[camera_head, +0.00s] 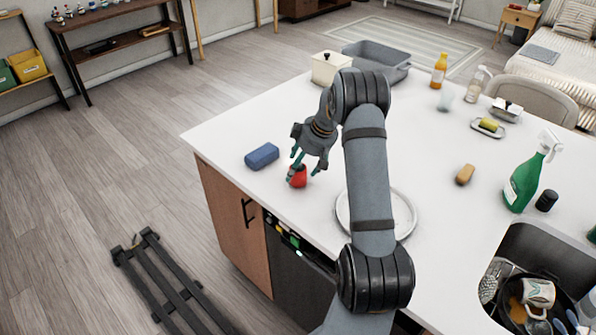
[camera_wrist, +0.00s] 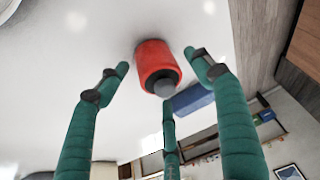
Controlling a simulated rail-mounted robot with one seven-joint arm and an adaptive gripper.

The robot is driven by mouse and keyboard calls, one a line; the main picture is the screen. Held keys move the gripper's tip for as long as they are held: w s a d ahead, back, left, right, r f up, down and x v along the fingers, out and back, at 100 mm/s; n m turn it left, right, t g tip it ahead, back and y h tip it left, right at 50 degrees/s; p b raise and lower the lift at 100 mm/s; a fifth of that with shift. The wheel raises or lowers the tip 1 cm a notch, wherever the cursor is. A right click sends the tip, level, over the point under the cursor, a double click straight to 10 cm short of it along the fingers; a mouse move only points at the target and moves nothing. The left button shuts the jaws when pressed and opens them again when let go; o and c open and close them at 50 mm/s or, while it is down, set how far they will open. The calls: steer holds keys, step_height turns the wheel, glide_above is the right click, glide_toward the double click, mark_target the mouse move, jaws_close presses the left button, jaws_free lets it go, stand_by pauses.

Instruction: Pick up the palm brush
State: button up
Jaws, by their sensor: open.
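The palm brush appears to be the small red, rounded object (camera_head: 297,177) with a grey knob, on the white counter near its left front edge. In the wrist view the red body (camera_wrist: 154,60) shows ahead of my fingers with the knob facing the camera. My gripper (camera_head: 306,165) has green fingers and is open just above and around the brush. In the wrist view one finger of my gripper (camera_wrist: 158,64) is on each side of the red body and a third is below the knob. Gaps show beside the two side fingers; contact of the third is unclear.
A blue block (camera_head: 262,156) lies close left of the brush; it also shows in the wrist view (camera_wrist: 194,99). A white plate (camera_head: 400,215) lies to the right, partly behind my arm.

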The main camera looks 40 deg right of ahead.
steer(key=shift+x, duration=0.85)
steer(key=shift+a, duration=0.1)
steer(key=c, duration=1.1)
steer(key=shift+c, duration=0.5)
